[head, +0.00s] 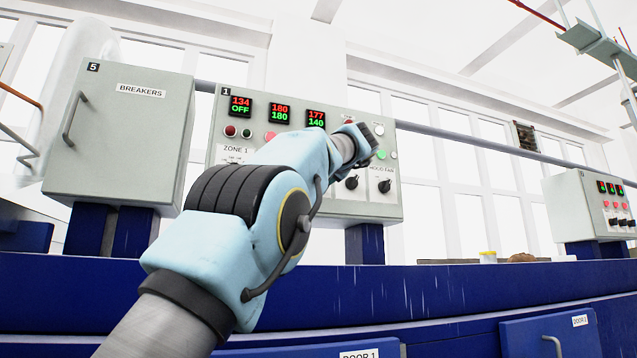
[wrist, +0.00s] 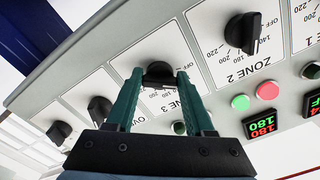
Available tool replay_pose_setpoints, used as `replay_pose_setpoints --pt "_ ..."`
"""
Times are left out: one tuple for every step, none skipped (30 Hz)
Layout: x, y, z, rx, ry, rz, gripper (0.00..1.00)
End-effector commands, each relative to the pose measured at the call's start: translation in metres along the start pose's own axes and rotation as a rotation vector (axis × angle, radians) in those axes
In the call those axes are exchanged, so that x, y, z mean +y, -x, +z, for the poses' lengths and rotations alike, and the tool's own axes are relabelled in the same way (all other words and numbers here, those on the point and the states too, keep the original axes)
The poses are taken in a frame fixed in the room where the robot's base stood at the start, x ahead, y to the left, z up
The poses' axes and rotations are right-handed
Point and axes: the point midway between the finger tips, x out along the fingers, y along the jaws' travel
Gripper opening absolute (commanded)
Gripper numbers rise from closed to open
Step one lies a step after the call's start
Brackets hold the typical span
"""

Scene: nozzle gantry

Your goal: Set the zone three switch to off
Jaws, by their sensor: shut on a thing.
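The zone three switch (wrist: 158,72) is a black rotary knob on a white scale plate, mid wrist view. My gripper (wrist: 158,80) has its two green fingers on either side of it, shut on it. The fingers partly cover the plate and its ZONE 3 label, so the knob's pointer direction is hard to read. In the head view my arm hides this switch. The third display (head: 316,118) on the grey control panel (head: 230,185) reads 177 in red over 140 in green.
The zone 2 knob (wrist: 243,32) is beside it, with green and red buttons nearby. Two more black knobs (wrist: 100,108) are on the other side. The grey breakers cabinet (head: 120,145) is left of the panel. A blue casing (head: 450,290) runs below.

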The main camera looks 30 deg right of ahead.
Motion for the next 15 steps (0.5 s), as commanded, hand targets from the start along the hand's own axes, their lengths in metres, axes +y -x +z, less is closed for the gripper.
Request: replay_pose_setpoints --pt "0.0023 -0.0003 0.0019 -0.001 0.041 0.0 0.0" --pt "0.0021 -0.0003 0.0017 -0.001 0.067 0.0 0.0" --pt "0.0023 -0.0004 0.0017 -0.001 0.098 0.0 0.0" --pt "0.0027 -0.0004 0.0017 -0.002 0.121 0.0 0.0" --pt "0.003 -0.0004 0.0016 -0.002 0.145 0.001 0.0" --pt "0.0029 -0.0004 0.0015 -0.002 0.173 0.0 0.0" --pt "0.003 -0.0005 0.0015 -0.002 0.193 0.0 0.0" --pt "0.0029 -0.0005 0.0015 -0.002 0.212 0.0 0.0" --pt "0.0026 -0.0004 0.0014 -0.002 0.237 0.0 0.0" --pt "0.0025 -0.0004 0.0012 -0.002 0.254 0.0 0.0" --pt "0.0025 -0.0004 0.0012 -0.002 0.27 0.0 0.0" --pt "0.0027 -0.0004 0.0013 -0.003 0.288 0.0 0.0" --pt "0.0029 -0.0005 0.0013 -0.003 0.302 0.0 0.0" --pt "0.003 -0.0005 0.0012 -0.003 0.315 0.001 0.0" --pt "0.0031 -0.0005 0.0011 -0.003 0.328 0.001 0.0"
